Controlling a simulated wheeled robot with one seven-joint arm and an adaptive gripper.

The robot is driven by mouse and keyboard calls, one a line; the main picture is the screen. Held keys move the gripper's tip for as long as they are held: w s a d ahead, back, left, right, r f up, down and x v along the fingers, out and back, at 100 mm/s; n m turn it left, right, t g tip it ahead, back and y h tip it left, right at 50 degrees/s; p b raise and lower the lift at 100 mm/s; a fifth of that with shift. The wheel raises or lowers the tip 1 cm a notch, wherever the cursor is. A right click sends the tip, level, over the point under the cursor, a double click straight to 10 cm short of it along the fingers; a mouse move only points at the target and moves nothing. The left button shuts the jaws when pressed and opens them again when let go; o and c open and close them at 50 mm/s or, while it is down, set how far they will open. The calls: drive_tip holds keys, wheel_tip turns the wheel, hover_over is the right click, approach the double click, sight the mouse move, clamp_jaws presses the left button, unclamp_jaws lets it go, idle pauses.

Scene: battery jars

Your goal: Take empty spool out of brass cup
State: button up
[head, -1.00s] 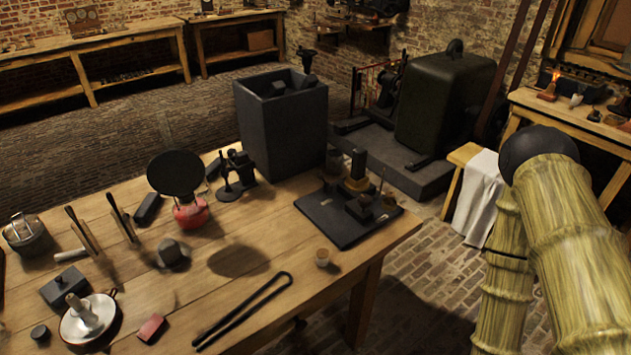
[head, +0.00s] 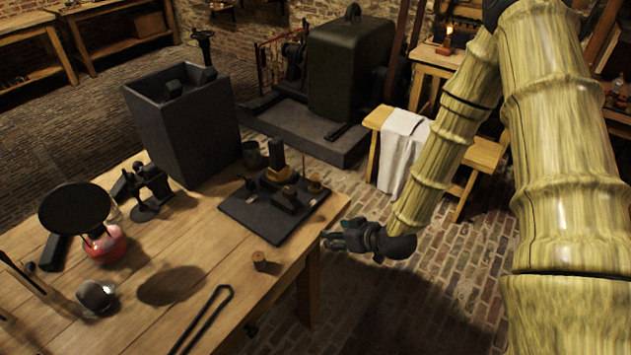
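A small tan cylinder (head: 259,261) stands upright on the table near its right edge; it is too small to tell whether it is the brass cup, the spool or both together. A dark round cup (head: 254,155) stands behind the black board, and its inside is hard to see. I cannot pick out the empty spool for sure. My gripper (head: 332,238) is dark and points left, just off the table's right edge, to the right of the tan cylinder and apart from it. Its fingers are too small and dark to read, and I see nothing held.
A black board (head: 262,222) with several blocks and knobs lies at the table's right corner. A tall grey bin (head: 183,130) stands behind it. A black loop-ended rod (head: 203,320) lies in front. A red-based burner (head: 105,243) with a black disc is at left.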

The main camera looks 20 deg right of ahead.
sight(316, 178)
drive_tip(key=w+d+r+n+t+y, duration=0.1)
drive_tip(key=w+d+r+n+t, duration=0.15)
drive_tip(key=w+r, duration=0.6)
drive_tip(key=shift+m+t, duration=0.45)
drive_tip(key=shift+w+a+f+p, duration=0.1)
drive_tip(key=shift+w+a+p, duration=0.15)
drive_tip(key=shift+w+a, duration=0.25)
drive_tip(key=shift+w+a+p, duration=0.2)
drive_tip(key=shift+w+a, duration=0.15)
drive_tip(key=shift+w, duration=0.4)
drive_tip(key=shift+w+a+f+p, duration=0.1)
drive_tip(key=shift+w+a+p, duration=0.15)
drive_tip(key=shift+w+a, duration=0.25)
drive_tip(key=p+x, duration=0.1)
drive_tip(key=x, duration=0.3)
drive_tip(key=shift+w+d+r+p, duration=0.1)
drive_tip(key=shift+w+d+p, duration=0.2)
drive_tip(key=shift+d+p, duration=0.1)
drive_tip(key=shift+w+a, duration=0.2)
drive_tip(key=shift+w, duration=0.15)
drive_tip(key=c, duration=1)
